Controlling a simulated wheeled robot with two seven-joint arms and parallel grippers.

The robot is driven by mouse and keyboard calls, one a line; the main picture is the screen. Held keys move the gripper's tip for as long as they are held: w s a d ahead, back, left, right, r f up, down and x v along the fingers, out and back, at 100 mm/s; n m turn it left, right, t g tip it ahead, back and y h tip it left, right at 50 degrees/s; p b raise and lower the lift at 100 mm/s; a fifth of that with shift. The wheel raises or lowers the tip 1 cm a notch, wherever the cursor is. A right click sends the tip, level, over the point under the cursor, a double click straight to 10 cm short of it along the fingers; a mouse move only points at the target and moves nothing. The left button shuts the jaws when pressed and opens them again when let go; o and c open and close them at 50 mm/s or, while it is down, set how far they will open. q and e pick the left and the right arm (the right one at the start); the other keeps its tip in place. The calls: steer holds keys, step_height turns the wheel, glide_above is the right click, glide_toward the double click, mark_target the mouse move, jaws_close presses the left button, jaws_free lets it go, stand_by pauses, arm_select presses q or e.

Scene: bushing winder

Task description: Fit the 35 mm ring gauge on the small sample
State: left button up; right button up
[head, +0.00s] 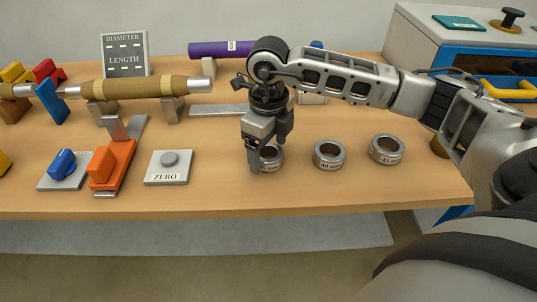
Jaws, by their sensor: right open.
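My right gripper (268,152) is open and points down at the leftmost ring gauge (272,160) on the table. One finger stands in front of this steel ring's left side and hides part of it and its label. The other finger is farther back; I cannot tell whether either touches the ring. The middle ring gauge (329,155) reads about 40 mm, and the right one (386,149) seems to start with 45. A brown wound cylinder (145,88) and a purple cylinder (222,49) lie on supports; I cannot tell which is the small sample. My left gripper is out of view.
A ZERO plate (168,177), an orange gauge stand (112,165) and a blue piece (62,164) stand left of the gripper. A DIAMETER and LENGTH board (125,54) stands behind. A cabinet (455,55) is at back right. The front table strip is clear.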

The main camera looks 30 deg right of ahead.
steer(key=c, duration=1.2)
steer(key=shift+o, duration=0.2)
steer(key=shift+r, duration=0.1)
